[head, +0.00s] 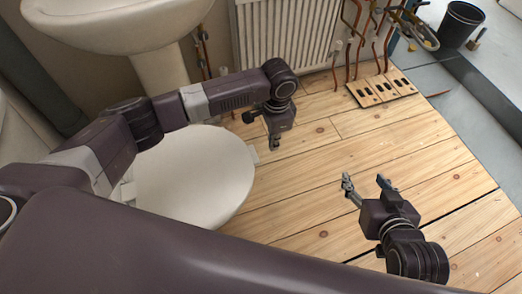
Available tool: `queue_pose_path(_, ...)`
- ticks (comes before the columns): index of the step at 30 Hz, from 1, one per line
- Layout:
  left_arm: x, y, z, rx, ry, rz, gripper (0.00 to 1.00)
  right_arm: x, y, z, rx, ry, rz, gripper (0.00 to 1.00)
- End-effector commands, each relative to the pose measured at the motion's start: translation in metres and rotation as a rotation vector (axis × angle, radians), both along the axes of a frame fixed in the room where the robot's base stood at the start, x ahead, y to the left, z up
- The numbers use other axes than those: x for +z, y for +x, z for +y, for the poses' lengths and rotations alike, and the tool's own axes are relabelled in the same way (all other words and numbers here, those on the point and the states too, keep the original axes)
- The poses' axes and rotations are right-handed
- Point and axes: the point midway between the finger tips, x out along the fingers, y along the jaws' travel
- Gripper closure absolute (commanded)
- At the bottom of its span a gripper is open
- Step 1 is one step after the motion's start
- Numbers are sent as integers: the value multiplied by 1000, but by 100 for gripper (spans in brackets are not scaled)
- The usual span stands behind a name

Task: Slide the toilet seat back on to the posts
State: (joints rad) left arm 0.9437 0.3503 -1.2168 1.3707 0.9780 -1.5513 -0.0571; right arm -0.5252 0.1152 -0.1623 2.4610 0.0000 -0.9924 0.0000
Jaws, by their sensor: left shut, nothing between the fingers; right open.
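The white toilet seat (195,170) is a rounded, closed shape at the left of the head view, below my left arm. My arm hides its upper left part, and my own body cuts off its lower edge. The posts cannot be made out. My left gripper (275,143) is shut and empty, pointing down just beyond the upper right edge of the seat. My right gripper (366,184) is open and empty over the wooden floor, well to the right of the seat.
A white pedestal basin (115,22) stands behind my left arm. A white radiator (285,32) is on the back wall. Copper pipes (358,42) rise beside a slotted wooden board (382,88). A black bucket (460,24) stands at the far right. The wooden floor (310,200) between my grippers is clear.

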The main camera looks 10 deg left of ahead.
Motion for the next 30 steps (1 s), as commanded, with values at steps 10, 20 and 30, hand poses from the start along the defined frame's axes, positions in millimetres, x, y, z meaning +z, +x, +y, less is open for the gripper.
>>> queue_pose_path(10,-18,-14,21,-1,1,0,100,45,34,16,18,58,-243,45)
queue_pose_path(20,-17,-23,34,0,0,0,100,62,42,19,22,75,-318,45)
queue_pose_path(30,-16,-23,34,1,0,0,100,60,40,18,21,71,-299,45)
